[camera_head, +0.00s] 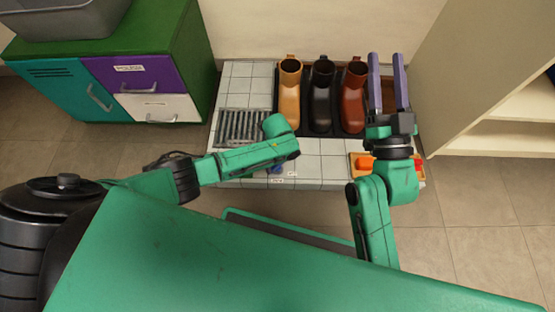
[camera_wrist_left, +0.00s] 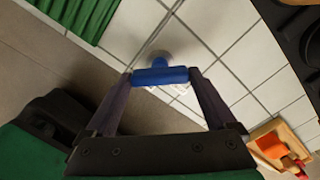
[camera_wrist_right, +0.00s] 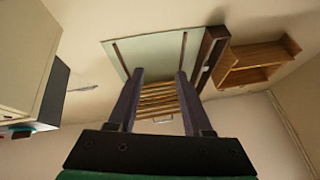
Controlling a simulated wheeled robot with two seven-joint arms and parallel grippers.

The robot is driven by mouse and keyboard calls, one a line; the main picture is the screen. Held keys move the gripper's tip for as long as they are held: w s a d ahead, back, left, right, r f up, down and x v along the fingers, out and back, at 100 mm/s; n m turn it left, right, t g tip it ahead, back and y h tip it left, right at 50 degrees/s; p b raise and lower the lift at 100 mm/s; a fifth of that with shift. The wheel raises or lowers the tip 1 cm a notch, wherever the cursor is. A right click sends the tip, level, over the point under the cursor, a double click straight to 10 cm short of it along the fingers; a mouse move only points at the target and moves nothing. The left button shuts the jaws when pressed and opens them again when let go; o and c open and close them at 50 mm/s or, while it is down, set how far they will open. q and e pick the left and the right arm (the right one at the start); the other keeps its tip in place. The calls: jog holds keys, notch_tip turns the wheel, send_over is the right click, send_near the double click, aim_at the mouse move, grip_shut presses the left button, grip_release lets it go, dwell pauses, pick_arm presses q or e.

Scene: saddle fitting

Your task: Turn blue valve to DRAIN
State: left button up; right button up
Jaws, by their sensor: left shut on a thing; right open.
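The blue valve (camera_wrist_left: 160,75) is a bar handle on the tiled counter front. In the left wrist view it lies across my left gripper (camera_wrist_left: 162,77), whose two fingers close on its ends. In the head view only a bit of the blue valve (camera_head: 275,170) shows below my left arm, which hides the left fingers. Small labels (camera_head: 277,181) sit beside it, unreadable. My right gripper (camera_head: 387,62) is open and empty, raised at the right, away from the valve; its spread fingers also show in the right wrist view (camera_wrist_right: 160,76).
Tan, black and red boots (camera_head: 321,105) stand on a dark tray at the back of the tiled counter (camera_head: 240,72). A metal grate (camera_head: 243,127) lies left of them. A cabinet (camera_head: 130,75) stands left, shelves right.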

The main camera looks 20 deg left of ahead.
pick_arm(q)
jog(key=shift+r+n+p, duration=0.1)
jog(key=shift+n+p, duration=0.65)
jog(key=shift+n, duration=0.45)
jog(key=n+p, duration=0.1)
jog(key=n, duration=0.2)
jog(key=shift+n+p, duration=0.75)
jog(key=shift+n, duration=1.05)
pick_arm(e)
jog(key=s+a+f+g+h, duration=0.1)
jog(key=s+f+g, duration=0.4)
jog(key=f, duration=0.8)
jog(key=s+a+f+m+g+h, duration=0.1)
jog(key=s+f+g, duration=0.4)
jog(key=f, duration=0.9)
jog(key=shift+s+a+f, duration=0.15)
jog(key=shift+s, duration=1.25)
pick_arm(q)
jog(key=o, duration=1.1)
jog(key=shift+c, duration=0.2)
